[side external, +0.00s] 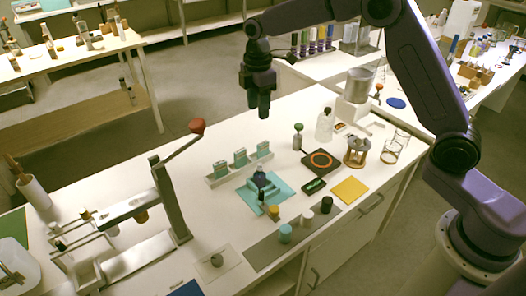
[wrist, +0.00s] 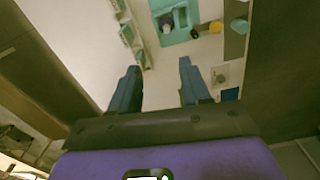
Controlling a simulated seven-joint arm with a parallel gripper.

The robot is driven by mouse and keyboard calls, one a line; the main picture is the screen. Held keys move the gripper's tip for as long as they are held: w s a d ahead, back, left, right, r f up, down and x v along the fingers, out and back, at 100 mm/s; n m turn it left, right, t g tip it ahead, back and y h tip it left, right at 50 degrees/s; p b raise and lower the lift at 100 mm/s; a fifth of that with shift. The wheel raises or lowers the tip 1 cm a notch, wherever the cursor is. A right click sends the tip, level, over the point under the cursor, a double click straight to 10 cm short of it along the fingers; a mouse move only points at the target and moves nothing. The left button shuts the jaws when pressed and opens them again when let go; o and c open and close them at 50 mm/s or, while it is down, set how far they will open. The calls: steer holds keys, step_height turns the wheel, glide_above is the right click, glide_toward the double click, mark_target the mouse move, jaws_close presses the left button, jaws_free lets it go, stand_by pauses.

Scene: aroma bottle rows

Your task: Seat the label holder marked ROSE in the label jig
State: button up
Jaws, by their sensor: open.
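Three small teal label holders, at the left (side external: 221,169), middle (side external: 240,157) and right (side external: 263,150), stand upright in a row in a pale rack (side external: 212,183). Their markings are too small to read, so I cannot tell which is ROSE. A teal stepped fixture (side external: 247,196), apparently the label jig, lies just in front of the rack with a dark bottle (side external: 260,179) standing on it. The fixture also shows at the top of the wrist view (wrist: 168,36). My gripper (side external: 258,113) is open and empty, pointing down, high above the bench behind the rack.
Yellow, black and teal-lidded jars (side external: 285,234) stand on a grey strip in front. A red-knobbed lever press (side external: 172,200) rises at left.

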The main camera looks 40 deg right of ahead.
steer(key=n, duration=0.1)
glide_above(263, 143)
step_height(263, 143, down, 5)
steer(key=f, duration=1.2)
steer(key=shift+w+f, duration=0.15)
steer(key=shift+w, duration=0.2)
steer(key=shift+s+f, duration=0.15)
steer(key=shift+f, duration=1.25)
steer(key=shift+s+f, duration=0.1)
steer(key=shift+f, duration=1.25)
jaws_close()
